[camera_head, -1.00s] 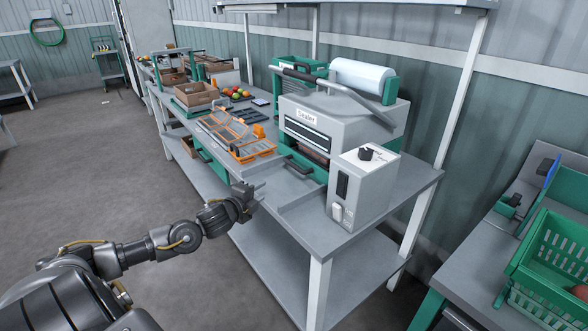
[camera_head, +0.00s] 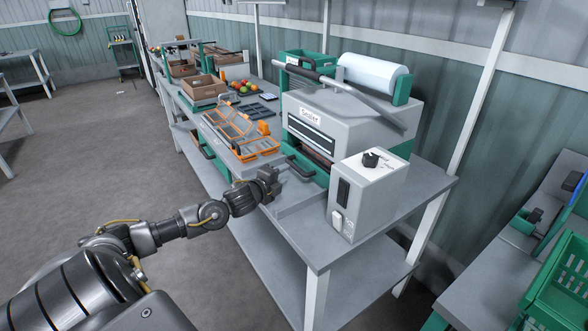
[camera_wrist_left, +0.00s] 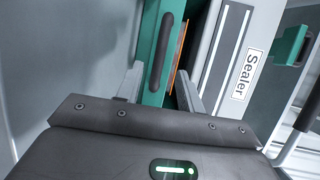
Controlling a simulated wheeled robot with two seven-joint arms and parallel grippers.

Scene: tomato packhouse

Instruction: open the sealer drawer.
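The sealer (camera_head: 345,120) is a grey box on the bench, labelled "Sealer"; it also shows in the left wrist view (camera_wrist_left: 222,60). Its drawer has a green front (camera_wrist_left: 150,82) with a black bar handle (camera_head: 301,168), low on the sealer's front. In the left wrist view the handle (camera_wrist_left: 166,52) stands ahead of and roughly between my fingertips. My left gripper (camera_head: 270,181) is open and empty, a little short of the handle in the head view. Its two fingers (camera_wrist_left: 160,88) are apart in the wrist view. My right gripper is not in view.
The bench top (camera_head: 300,215) before the drawer is bare. A green crate (camera_head: 562,285) sits at the far right.

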